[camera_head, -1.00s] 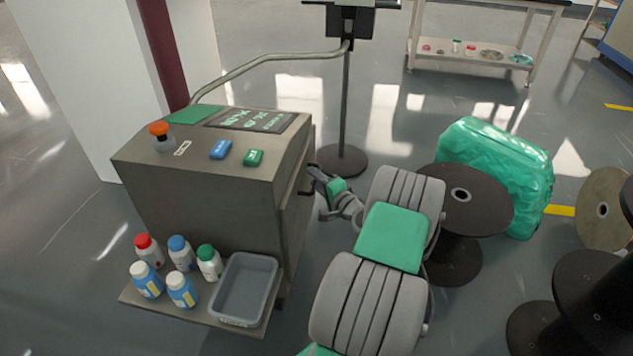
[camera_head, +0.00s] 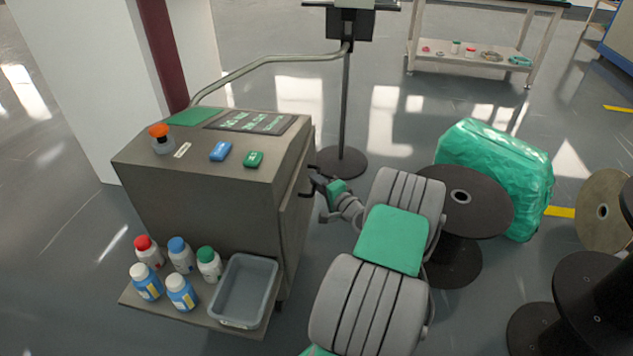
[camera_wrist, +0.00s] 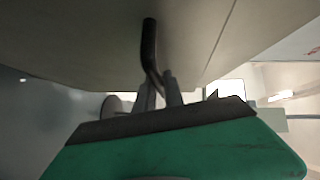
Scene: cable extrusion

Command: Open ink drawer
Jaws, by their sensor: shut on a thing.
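The ink machine (camera_head: 215,195) is a grey metal cabinet at the left in the head view. Its right side carries the drawer front (camera_head: 292,215), with a dark handle (camera_head: 309,184). In the wrist view the handle (camera_wrist: 149,50) is a black bar standing off the grey panel. My gripper (camera_head: 317,186) is at the handle, and its fingers (camera_wrist: 158,88) are shut on the bar's lower end. The drawer front looks flush or nearly flush with the cabinet. My arm partly hides the contact in the head view.
A shelf (camera_head: 190,315) on the cabinet's front holds several ink bottles (camera_head: 180,290) and a grey tray (camera_head: 243,290). A stand (camera_head: 346,120) rises behind my gripper. A black spool (camera_head: 470,205) and a green wrapped bundle (camera_head: 497,175) stand right of my arm.

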